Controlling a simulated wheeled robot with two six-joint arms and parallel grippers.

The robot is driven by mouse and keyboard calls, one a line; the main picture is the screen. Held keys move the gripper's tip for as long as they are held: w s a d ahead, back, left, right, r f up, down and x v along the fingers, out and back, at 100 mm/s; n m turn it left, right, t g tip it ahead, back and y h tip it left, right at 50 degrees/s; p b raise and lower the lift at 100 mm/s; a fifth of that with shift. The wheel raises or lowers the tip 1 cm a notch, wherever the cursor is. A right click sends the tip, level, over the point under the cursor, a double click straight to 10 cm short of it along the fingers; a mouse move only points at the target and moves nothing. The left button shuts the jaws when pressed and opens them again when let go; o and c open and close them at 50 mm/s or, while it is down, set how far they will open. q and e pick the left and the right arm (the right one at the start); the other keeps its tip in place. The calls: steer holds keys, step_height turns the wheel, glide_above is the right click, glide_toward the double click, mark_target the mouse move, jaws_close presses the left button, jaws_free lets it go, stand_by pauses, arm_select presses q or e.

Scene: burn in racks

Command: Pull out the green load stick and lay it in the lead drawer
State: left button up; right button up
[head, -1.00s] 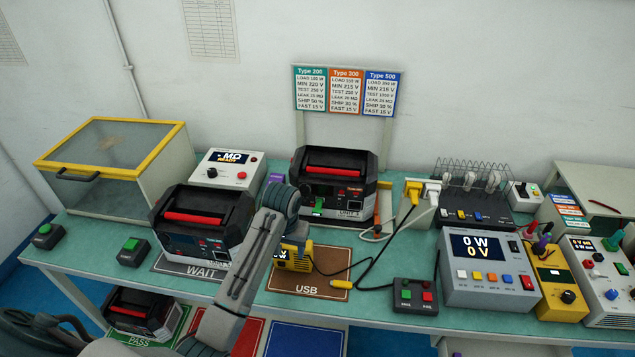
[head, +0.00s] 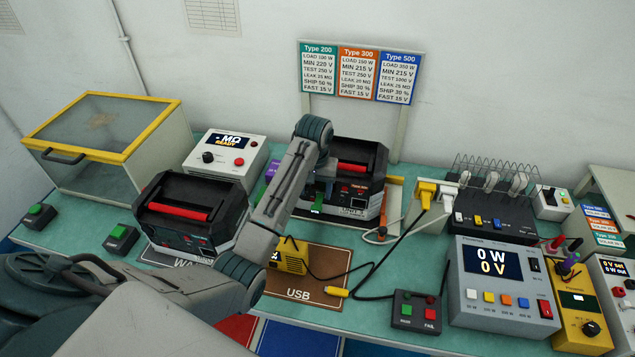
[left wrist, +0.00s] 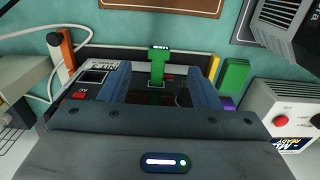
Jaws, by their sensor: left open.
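The green load stick (left wrist: 157,68) stands out from the front of a dark power unit (left wrist: 100,92) in the left wrist view. It has a wide head and a narrower stem. In the head view its green end (head: 316,208) shows low on the front of the power unit (head: 361,172). My left gripper (left wrist: 160,76) is open, with one finger on each side of the stick and visible gaps. My arm hides part of the unit in the head view. My right gripper is not in view. I cannot make out the lead drawer.
Another green piece (left wrist: 235,77) stands beside purple and yellow ones. A second power unit (head: 190,212) with a red handle stands to the left. A yellow meter (head: 289,257) with a black cable lies on the brown USB mat (head: 325,259). Several instruments crowd the right.

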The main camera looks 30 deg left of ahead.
mark_target(316, 210)
arm_select(q)
steer(key=f, duration=0.2)
steer(key=f+p, duration=0.1)
steer(key=f, duration=0.1)
steer(key=f+p, duration=0.1)
steer(key=f, duration=0.2)
steer(key=shift+w, duration=0.25)
steer(key=shift+f, duration=0.2)
steer(key=shift+s+f, duration=0.1)
steer(key=shift+f, duration=0.05)
steer(key=c, duration=1.1)
steer(key=o, duration=0.3)
steer(key=c, duration=0.4)
jaws_close()
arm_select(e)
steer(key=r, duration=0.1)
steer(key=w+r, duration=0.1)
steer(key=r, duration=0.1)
arm_select(q)
steer(key=shift+s+d, duration=0.15)
steer(key=shift+s, duration=0.35)
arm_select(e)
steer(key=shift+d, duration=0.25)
